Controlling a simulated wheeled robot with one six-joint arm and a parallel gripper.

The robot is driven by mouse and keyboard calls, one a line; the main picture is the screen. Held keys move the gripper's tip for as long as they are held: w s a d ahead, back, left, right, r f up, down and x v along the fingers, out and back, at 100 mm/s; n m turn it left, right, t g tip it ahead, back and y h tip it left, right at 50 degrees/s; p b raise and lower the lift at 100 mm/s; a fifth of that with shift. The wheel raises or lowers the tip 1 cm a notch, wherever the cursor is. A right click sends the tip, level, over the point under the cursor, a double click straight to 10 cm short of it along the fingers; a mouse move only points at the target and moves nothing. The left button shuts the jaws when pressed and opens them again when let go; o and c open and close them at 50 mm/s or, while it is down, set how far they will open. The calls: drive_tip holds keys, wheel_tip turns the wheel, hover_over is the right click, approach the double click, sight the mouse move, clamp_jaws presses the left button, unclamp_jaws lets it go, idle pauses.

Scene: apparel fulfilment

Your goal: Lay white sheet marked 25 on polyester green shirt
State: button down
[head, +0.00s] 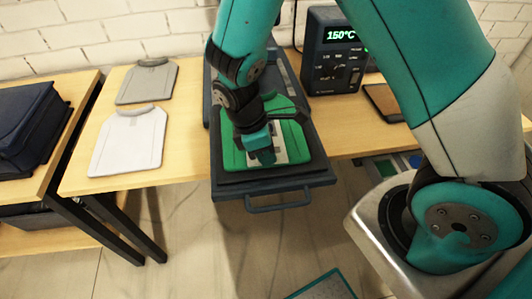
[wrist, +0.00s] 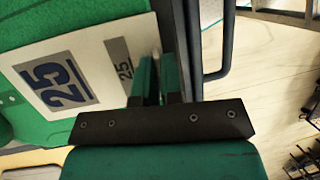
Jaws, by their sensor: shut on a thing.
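The green shirt (head: 232,158) lies flat on the dark tray-like plate of a press. The white sheet marked 25 (wrist: 95,50) is over the shirt and also shows in the head view (head: 281,156), partly hidden by my gripper. My gripper (wrist: 157,78) is shut on the sheet near its edge, and it shows in the head view (head: 262,156) low above the shirt. Green shirt cloth shows around the sheet in the wrist view (wrist: 60,18). I cannot tell whether the whole sheet touches the shirt.
The press base (head: 230,191) has a handle (head: 278,205) at its front. A control box (head: 335,50) reading 150°C stands behind right. A grey shirt (head: 147,82) and a white shirt (head: 128,142) lie on the wooden table left. A dark bag (head: 30,125) is at far left.

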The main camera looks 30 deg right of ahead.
drive_tip(key=c, duration=1.2)
unclamp_jaws()
drive_tip(key=v, duration=1.8)
drive_tip(key=s+r+m+t+y, duration=0.1)
drive_tip(key=s+m+y, duration=0.1)
drive_tip(key=s, duration=0.3)
drive_tip(key=s+r+m+t+y, duration=0.1)
drive_tip(key=s+r+m+y, duration=0.1)
drive_tip(key=s, duration=0.4)
drive_tip(key=s+r+m+t+y, duration=0.1)
drive_tip(key=s+r+m+y, duration=0.1)
drive_tip(key=s, duration=0.4)
drive_tip(key=shift+s+a+r+m+y, duration=0.2)
drive_tip(key=shift+a+m+y, duration=0.1)
drive_tip(key=shift+m+y, duration=0.25)
